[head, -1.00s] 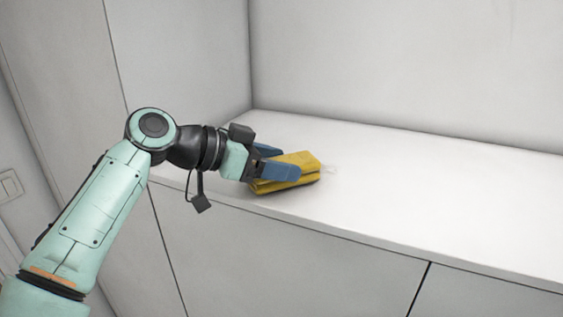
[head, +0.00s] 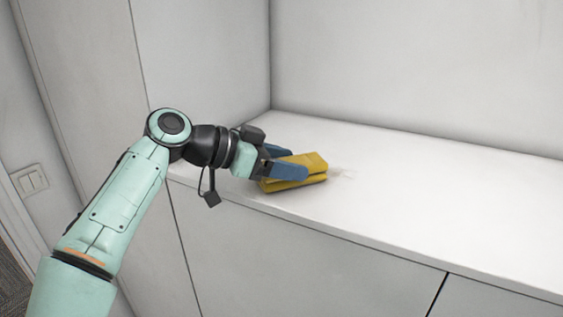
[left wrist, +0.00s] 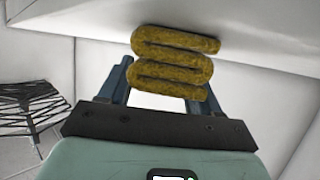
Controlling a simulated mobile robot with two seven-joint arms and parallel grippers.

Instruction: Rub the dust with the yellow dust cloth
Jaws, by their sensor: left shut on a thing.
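The yellow dust cloth (head: 308,165) is folded in layers and held between the blue fingers of my left gripper (head: 288,162). The cloth is at the white counter top, near its front edge toward the left end; whether it touches the surface is hard to tell. In the left wrist view the folded cloth (left wrist: 175,60) shows between the fingers. Part of the smudge may be hidden by the cloth. My right gripper is in neither view.
The white counter (head: 440,195) is bare to the right. White walls close it off at the back and left. Its front edge drops to cabinet panels (head: 300,260). A light switch (head: 30,180) is on the far left wall. A dark wire-like object (left wrist: 30,105) shows in the left wrist view.

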